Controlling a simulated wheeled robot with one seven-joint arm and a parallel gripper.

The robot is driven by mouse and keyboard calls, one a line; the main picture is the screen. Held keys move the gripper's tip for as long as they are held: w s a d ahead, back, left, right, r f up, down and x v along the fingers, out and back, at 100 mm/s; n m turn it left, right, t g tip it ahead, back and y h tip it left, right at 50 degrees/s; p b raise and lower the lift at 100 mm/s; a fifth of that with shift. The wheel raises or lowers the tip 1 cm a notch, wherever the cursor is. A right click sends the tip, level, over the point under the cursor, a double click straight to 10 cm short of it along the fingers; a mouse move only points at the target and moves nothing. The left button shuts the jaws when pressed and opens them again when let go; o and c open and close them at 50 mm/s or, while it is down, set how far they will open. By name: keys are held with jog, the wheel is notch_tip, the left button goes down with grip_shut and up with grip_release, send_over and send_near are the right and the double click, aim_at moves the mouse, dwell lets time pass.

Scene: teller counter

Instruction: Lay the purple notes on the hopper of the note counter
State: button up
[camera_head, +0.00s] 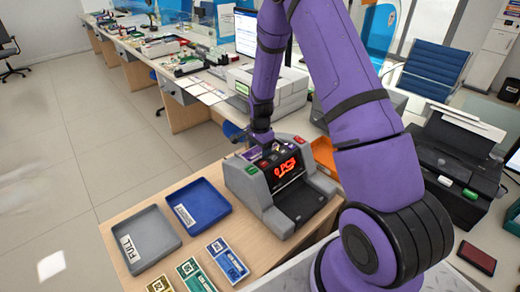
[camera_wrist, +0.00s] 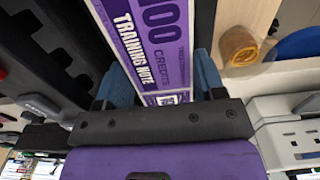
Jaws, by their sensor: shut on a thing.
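The purple notes (camera_wrist: 150,40), printed "100 CREDITS TRAINING NOTE", are held between the blue finger pads of my gripper (camera_wrist: 160,85) in the wrist view. In the head view my gripper (camera_head: 262,142) points down at the top rear of the grey note counter (camera_head: 243,188), and a small purple patch of the notes (camera_head: 250,154) shows beside it. The counter's red display reads "0 PCS". The hopper is mostly hidden behind the display and my gripper, so I cannot tell whether the notes touch it.
A grey tray (camera_head: 150,240) labelled FULL and a blue tray (camera_head: 198,205) stand left of the counter. Yellow, green and blue note stacks (camera_head: 226,262) lie in front. An orange tray (camera_head: 324,152) and a black printer (camera_head: 455,160) are to the right. My arm covers the middle right.

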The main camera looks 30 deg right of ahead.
jog(key=o, duration=1)
jog(key=shift+f, duration=0.15)
jog(key=shift+c, duration=0.2)
notch_tip(320, 180, up, 12)
notch_tip(320, 180, up, 11)
jog(key=n+t, duration=0.1)
jog(key=n, duration=0.2)
send_over(260, 150)
jog(key=s+a, duration=0.3)
jog(key=s, duration=0.1)
jog(key=s+a+r+n+t, duration=0.2)
jog(key=s+r+n, duration=0.2)
jog(key=s+r, duration=0.5)
jog(key=s+a+r+n+t, duration=0.1)
jog(key=s+r+n, duration=0.3)
jog(key=s, duration=0.6)
jog(key=s+a+r+n+t, duration=0.1)
jog(key=s+r+n, duration=0.3)
jog(key=s, duration=0.5)
jog(key=shift+s+a+r+n, duration=0.35)
jog(key=shift+a+r+n, duration=0.05)
jog(key=shift+a+r, duration=0.35)
